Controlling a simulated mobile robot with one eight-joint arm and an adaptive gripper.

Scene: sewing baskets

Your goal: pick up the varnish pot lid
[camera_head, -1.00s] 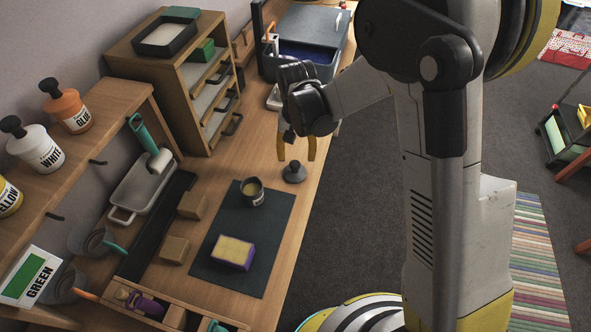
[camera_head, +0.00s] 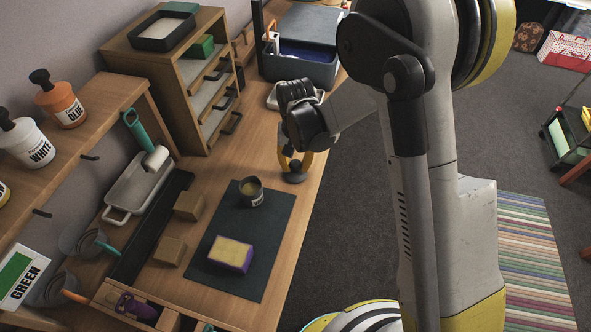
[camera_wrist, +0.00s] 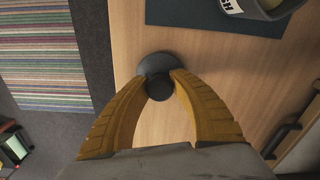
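The varnish pot lid (camera_head: 295,177) is a dark round disc with a knob, lying on the wooden table near its right edge. It also shows in the wrist view (camera_wrist: 155,63). My gripper (camera_head: 292,162) is directly above it, pointing down. In the wrist view, the yellow fingers of my gripper (camera_wrist: 163,77) bend inward on both sides of the knob and appear closed against it. The lid appears to rest on the table. The open pot (camera_head: 252,192), grey with a pale label, stands on the dark mat; part of it shows in the wrist view (camera_wrist: 262,8).
A dark mat (camera_head: 235,275) holds a yellow and purple sponge (camera_head: 231,254). Two wooden blocks (camera_head: 189,206) (camera_head: 170,250) stand left of it. A drawer cabinet (camera_head: 185,85) and a blue-grey bin (camera_head: 300,65) stand behind. Bare table surrounds the lid.

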